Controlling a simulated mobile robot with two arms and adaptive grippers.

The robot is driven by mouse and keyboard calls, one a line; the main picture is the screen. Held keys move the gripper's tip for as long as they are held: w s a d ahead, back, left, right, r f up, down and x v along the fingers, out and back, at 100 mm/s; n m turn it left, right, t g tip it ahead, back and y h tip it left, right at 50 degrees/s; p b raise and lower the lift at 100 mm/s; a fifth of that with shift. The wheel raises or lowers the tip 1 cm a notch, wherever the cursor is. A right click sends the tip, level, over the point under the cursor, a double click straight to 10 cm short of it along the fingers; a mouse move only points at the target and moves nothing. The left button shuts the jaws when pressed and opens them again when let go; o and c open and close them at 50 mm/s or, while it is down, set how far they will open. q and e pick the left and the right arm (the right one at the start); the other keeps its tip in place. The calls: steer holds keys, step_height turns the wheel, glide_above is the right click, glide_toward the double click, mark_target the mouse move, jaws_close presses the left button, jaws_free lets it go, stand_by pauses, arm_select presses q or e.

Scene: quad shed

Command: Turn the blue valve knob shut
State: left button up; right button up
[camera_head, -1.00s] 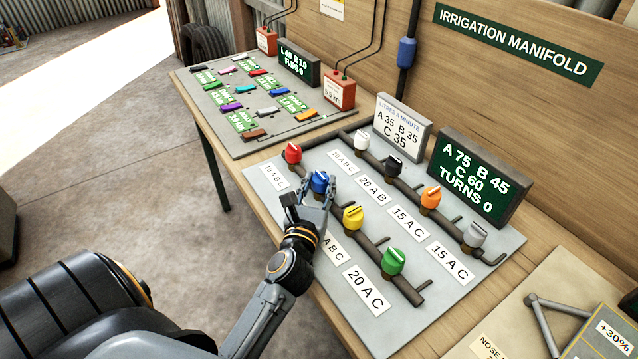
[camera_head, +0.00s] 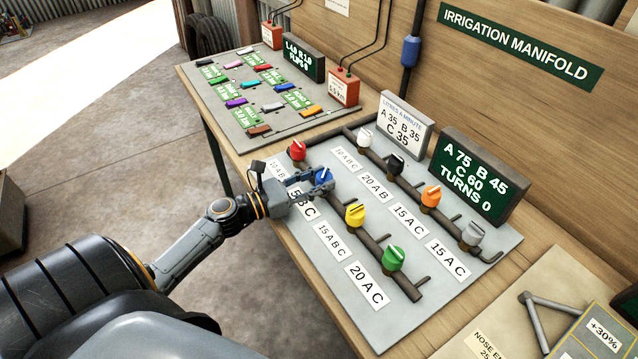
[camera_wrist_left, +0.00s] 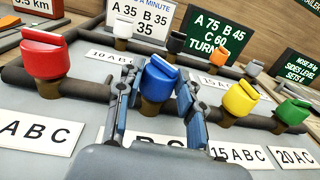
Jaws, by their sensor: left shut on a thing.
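The blue valve knob (camera_head: 323,177) sits on the near pipe of the irrigation panel, between the red knob (camera_head: 297,150) and the yellow knob (camera_head: 355,213). My left gripper (camera_head: 312,184) reaches it low from the left, shut on the knob. In the left wrist view the blue knob (camera_wrist_left: 158,80) stands upright between my two fingers (camera_wrist_left: 155,97), its raised grip bar slanting. The display board (camera_head: 468,178) reads A 75, B 45, C 60, TURNS 0. My right gripper is not seen.
White, black, orange (camera_head: 431,195) and grey knobs stand on the far pipe. A green knob (camera_head: 393,258) is at the near end. A white sign (camera_head: 405,125) reads A 35, B 35, C 35. A switch panel (camera_head: 216,110) lies beyond.

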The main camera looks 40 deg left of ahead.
arm_select(q)
steer(key=m+g+h+b, duration=0.1)
steer(key=h, duration=0.1)
steer(key=m+g+h+b, duration=0.4)
steer(key=shift+w+a+f+h, duration=0.15)
steer(key=shift+w+a+h, duration=0.15)
steer(key=shift+w+a, duration=0.1)
steer(key=shift+m+g+h+b, duration=1.1)
steer(key=shift+m+g+b, duration=0.5)
steer(key=shift+g, duration=0.6)
steer(key=shift+r, duration=0.2)
steer(key=o, duration=1.2)
steer(key=shift+w+d, duration=0.1)
steer(key=shift+c, duration=0.2)
steer(key=v, duration=1.2)
steer(key=shift+f, duration=0.1)
